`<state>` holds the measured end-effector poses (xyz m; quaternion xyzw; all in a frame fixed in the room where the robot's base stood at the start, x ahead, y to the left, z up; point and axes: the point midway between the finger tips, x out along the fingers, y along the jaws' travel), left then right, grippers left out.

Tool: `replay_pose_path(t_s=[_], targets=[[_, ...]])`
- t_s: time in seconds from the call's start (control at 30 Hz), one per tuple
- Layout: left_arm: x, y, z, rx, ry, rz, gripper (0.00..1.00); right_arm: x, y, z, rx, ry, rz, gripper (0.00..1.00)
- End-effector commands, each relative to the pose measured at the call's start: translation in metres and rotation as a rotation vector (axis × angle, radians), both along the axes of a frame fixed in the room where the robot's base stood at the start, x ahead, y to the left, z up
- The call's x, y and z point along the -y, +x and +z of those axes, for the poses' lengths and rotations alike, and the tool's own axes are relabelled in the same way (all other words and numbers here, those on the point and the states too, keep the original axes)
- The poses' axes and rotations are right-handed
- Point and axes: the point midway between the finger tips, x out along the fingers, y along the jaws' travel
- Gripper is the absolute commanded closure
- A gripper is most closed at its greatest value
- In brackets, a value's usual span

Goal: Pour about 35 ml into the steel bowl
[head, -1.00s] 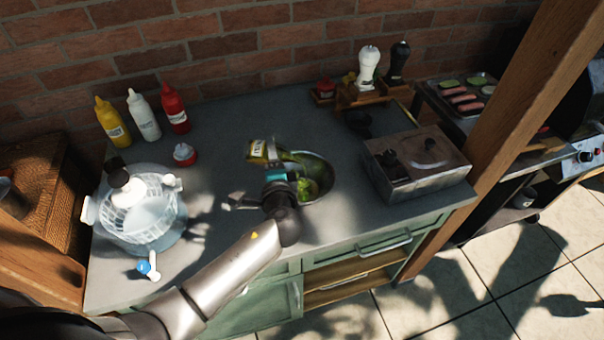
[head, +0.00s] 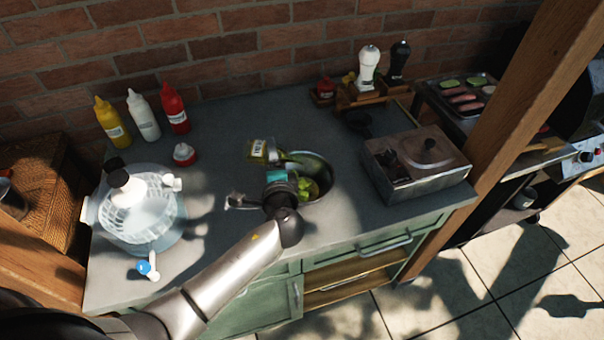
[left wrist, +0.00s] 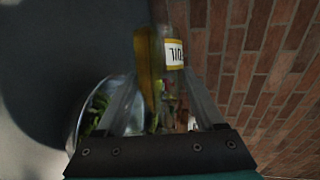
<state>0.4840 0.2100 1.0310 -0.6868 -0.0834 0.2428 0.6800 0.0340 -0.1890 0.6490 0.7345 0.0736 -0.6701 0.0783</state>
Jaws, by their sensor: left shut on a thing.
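The steel bowl (head: 322,172) stands on the counter with green leaves in it, partly hidden behind my left arm. It also shows at the left in the left wrist view (left wrist: 82,112). My left gripper (head: 279,160) is shut on a bottle (head: 257,150) with yellowish oil and a white label. The bottle is tilted nearly level beside and above the bowl's left side. In the left wrist view the bottle (left wrist: 172,75) sits between the fingers, its label partly readable. I cannot make out a stream of liquid. My right gripper is not in view.
A salad spinner (head: 140,210) stands at the left, with yellow, white and red squeeze bottles (head: 144,115) behind it. A small red-and-white jar (head: 184,154) is near them. A metal box (head: 416,165) stands right of the bowl. A rack with mills (head: 368,70) is at the back.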

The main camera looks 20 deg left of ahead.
Motion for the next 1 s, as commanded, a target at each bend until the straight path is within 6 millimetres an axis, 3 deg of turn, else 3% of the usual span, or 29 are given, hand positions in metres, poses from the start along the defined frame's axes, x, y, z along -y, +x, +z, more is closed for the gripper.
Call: replay_pose_path(t_s=[0.37,0.57,0.67,1.0], targets=[[0.000,0.000,0.001,0.001,0.014,0.000,1.00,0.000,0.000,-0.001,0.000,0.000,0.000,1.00],[-0.007,0.000,0.017,0.024,-0.257,-0.002,1.00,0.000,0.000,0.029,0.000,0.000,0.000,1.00],[-0.005,-0.001,0.004,0.031,-0.356,0.000,1.00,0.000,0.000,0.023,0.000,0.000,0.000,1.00],[-0.005,0.000,0.005,0.031,-0.352,-0.001,1.00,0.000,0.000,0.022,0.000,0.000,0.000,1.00]])
